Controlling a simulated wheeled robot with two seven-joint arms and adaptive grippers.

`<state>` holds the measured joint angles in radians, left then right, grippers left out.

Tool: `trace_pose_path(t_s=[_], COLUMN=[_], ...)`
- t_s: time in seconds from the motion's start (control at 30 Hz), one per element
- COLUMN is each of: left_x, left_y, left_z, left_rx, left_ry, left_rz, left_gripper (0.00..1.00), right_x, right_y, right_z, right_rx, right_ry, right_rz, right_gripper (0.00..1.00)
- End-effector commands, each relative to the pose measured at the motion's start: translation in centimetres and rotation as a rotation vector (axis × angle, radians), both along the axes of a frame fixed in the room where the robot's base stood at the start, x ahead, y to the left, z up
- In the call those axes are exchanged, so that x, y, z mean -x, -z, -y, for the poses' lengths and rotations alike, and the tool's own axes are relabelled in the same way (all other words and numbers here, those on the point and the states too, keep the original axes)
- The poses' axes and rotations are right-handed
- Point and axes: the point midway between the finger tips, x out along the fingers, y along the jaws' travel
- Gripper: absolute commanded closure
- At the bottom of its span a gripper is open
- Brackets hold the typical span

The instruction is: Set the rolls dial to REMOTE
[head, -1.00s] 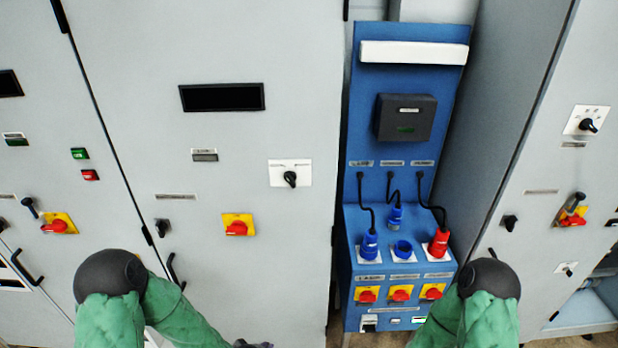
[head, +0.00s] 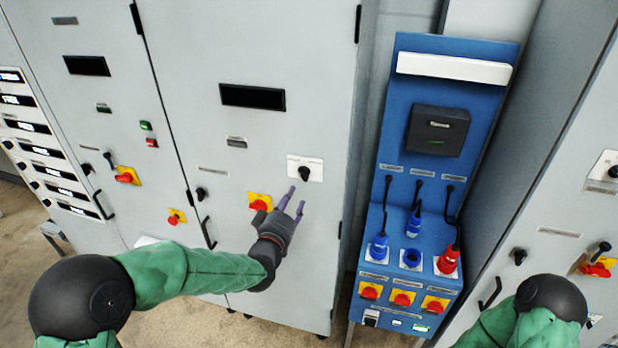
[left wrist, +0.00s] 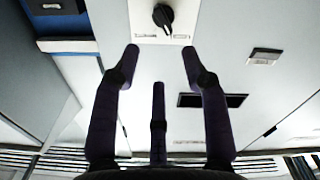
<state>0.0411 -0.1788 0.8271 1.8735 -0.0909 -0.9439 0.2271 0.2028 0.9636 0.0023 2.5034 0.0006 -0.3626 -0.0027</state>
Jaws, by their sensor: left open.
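The rolls dial (head: 304,173) is a black knob on a white plate on the middle grey cabinet door, left of the blue panel. In the left wrist view the dial (left wrist: 163,16) is at the top centre, with small labels at either side of its foot that I cannot read. My left gripper (head: 292,200) is open and empty, its fingers pointing up at the dial from just below it. Its spread fingers also show in the left wrist view (left wrist: 161,66), apart from the dial. My right gripper is out of view.
A yellow-and-red switch (head: 259,202) sits left of my left gripper on the same door. The blue panel (head: 392,140) with plugs and red switches stands to the right. A dark display window (head: 252,96) is above left of the dial.

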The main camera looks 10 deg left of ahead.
Motion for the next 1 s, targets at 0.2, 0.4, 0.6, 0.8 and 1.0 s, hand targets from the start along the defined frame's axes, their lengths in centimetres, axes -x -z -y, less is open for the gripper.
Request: trace_pose_path(t_s=[0.2, 0.4, 0.6, 0.8, 1.0], left_x=[-2.2, -5.4, -8.2, -10.0, -10.6], left_y=[0.2, 0.1, 0.1, 0.1, 0.1], left_z=[0.2, 0.3, 0.3, 0.4, 0.4], left_rx=[0.0, 0.0, 0.0, 0.0, 0.0], left_ry=[0.002, 0.001, 0.001, 0.001, 0.001], left_rz=[-0.003, -0.003, -0.002, -0.003, -0.002], left_gripper=[0.55, 0.55, 0.55, 0.55, 0.55], right_x=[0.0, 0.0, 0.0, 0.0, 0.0], right_y=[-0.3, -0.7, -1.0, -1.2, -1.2], right_z=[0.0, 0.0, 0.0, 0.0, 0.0], right_rx=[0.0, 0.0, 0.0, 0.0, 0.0], right_ry=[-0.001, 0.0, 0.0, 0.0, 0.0], right_rz=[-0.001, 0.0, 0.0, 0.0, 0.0], right_gripper=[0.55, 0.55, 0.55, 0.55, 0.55])
